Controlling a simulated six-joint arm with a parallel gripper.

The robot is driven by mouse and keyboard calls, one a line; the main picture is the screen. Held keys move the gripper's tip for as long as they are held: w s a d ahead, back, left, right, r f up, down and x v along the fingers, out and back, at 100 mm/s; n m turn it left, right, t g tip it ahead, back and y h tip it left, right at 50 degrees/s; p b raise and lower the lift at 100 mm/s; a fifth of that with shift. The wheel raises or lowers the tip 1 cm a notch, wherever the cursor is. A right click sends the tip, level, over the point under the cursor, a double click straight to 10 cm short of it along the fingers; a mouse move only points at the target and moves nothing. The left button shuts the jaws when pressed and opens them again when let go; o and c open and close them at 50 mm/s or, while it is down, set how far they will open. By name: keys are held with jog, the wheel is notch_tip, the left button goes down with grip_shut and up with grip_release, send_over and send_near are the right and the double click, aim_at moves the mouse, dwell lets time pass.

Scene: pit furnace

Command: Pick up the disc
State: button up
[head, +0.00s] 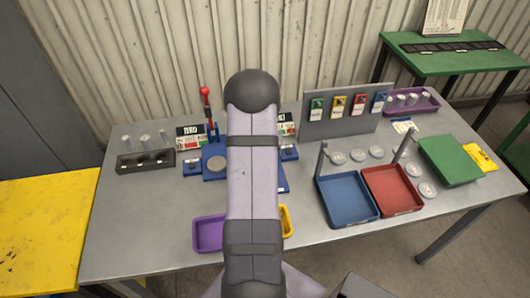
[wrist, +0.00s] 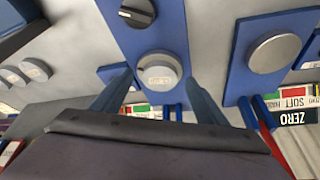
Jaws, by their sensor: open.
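In the wrist view a light grey disc (wrist: 158,68) with a small marking sits on a blue plate (wrist: 172,28). My gripper (wrist: 158,78) is open, with one fingertip on each side of this disc; I cannot tell whether they touch it. A second, plainer grey disc (wrist: 274,53) lies on another blue plate (wrist: 245,82) to the right. In the head view a plain disc (head: 217,165) shows on the blue base left of my arm. My arm hides the gripper and the disc between its fingers there.
A dark knob (wrist: 138,13) stands on the same plate. Several loose discs (head: 376,152) lie by the blue tray (head: 347,205) and red tray (head: 398,197). A red-topped lever (head: 206,100) rises left of my arm. Purple (head: 208,234) and yellow (head: 287,222) bins flank my arm.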

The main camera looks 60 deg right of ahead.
jog(key=shift+d+f, duration=0.1)
jog(key=shift+f, duration=0.2)
jog(key=c, duration=1.3)
jog(key=shift+w+r, duration=0.1)
jog(key=shift+c, duration=1.2)
jog(key=shift+r, duration=0.1)
